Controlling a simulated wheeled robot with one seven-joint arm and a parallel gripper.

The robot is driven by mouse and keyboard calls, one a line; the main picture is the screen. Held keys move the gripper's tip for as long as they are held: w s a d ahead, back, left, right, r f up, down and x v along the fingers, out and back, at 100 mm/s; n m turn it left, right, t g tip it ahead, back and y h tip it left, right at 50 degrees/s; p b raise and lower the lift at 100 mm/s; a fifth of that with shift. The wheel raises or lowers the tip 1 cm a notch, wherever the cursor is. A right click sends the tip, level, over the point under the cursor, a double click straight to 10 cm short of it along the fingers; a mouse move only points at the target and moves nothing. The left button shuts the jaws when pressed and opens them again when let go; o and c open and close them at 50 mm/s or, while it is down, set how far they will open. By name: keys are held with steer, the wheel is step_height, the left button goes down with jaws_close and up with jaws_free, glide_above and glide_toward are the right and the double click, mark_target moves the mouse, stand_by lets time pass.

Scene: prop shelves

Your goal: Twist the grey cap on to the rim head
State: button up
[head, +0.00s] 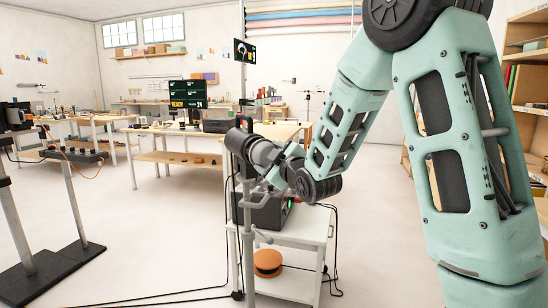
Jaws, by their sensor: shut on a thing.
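The rim head (239,141) is a black lamp-like body on an upright stand, left of my arm's end. The grey cap (262,152) is a dull grey round piece at the right end of the rim head, facing my wrist. My gripper (275,170) reaches in from the right and is shut on the grey cap. The cap and rim head look in line and close together; I cannot tell whether they touch or how the threads sit. My wrist and the small size of the view hide most of the fingers.
A white trolley (300,226) below carries a black box (268,213) with a green light; an orange round case (268,262) sits on its lower shelf. Cables hang around it. A black-footed stand (77,200) is at left. Open floor lies between them.

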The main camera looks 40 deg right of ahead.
mark_target(265, 155)
steer(key=shift+w+d, duration=0.1)
steer(key=shift+w, duration=0.4)
steer(key=shift+w+b, duration=0.15)
steer(key=shift+b, duration=0.7)
stand_by(1.1)
steer(key=shift+w+d+b, duration=0.15)
steer(key=shift+w+b, duration=0.75)
steer(key=shift+w, duration=0.05)
stand_by(3.4)
steer(key=shift+f, duration=0.1)
steer(key=shift+m+b, duration=0.5)
steer(key=shift+m, duration=1.1)
